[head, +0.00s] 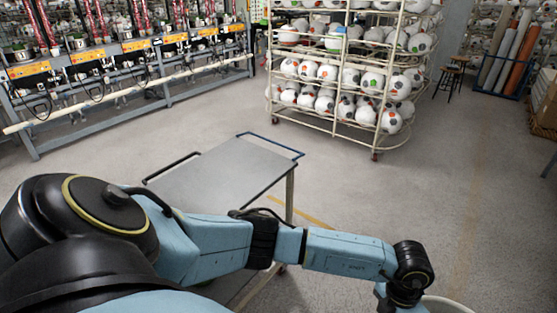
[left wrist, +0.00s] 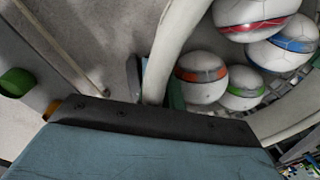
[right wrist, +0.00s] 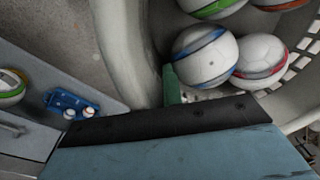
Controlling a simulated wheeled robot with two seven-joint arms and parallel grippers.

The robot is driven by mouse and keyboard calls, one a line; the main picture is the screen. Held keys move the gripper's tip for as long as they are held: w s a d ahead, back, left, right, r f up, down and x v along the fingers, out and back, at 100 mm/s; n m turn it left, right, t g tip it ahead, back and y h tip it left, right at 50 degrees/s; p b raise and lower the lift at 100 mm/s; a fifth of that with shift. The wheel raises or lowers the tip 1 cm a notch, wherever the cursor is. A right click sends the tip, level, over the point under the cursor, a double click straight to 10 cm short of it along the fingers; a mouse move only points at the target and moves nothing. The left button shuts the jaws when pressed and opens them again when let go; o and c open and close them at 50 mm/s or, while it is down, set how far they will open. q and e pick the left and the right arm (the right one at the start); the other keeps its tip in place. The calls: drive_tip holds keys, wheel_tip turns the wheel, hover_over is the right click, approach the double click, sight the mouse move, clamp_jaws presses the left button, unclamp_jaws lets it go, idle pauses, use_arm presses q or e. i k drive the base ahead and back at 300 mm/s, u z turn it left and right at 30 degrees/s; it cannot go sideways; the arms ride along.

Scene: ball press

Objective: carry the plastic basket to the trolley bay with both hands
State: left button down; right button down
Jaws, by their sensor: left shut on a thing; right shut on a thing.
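The plastic basket is white and holds several balls. Only a short arc of its rim (head: 447,303) shows at the bottom right of the head view. In the left wrist view my left gripper (left wrist: 156,88) is shut on the basket's wall (left wrist: 178,38), with balls just inside. In the right wrist view my right gripper (right wrist: 164,92) is shut on another stretch of the wall (right wrist: 128,42). My left arm reaches across the head view to the right, and its fingers are out of that frame. My right arm does not show there.
A grey flat trolley (head: 225,172) with a blue handle stands behind my left arm. A white rack (head: 345,75) full of balls stands farther back. Press benches (head: 125,65) line the left. Stools (head: 450,75) stand at the back right. The floor (head: 470,170) at right is clear.

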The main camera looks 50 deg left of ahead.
sight(220, 176)
drive_tip(key=u, duration=0.1)
drive_tip(key=i, duration=1.9)
drive_tip(key=u, duration=0.35)
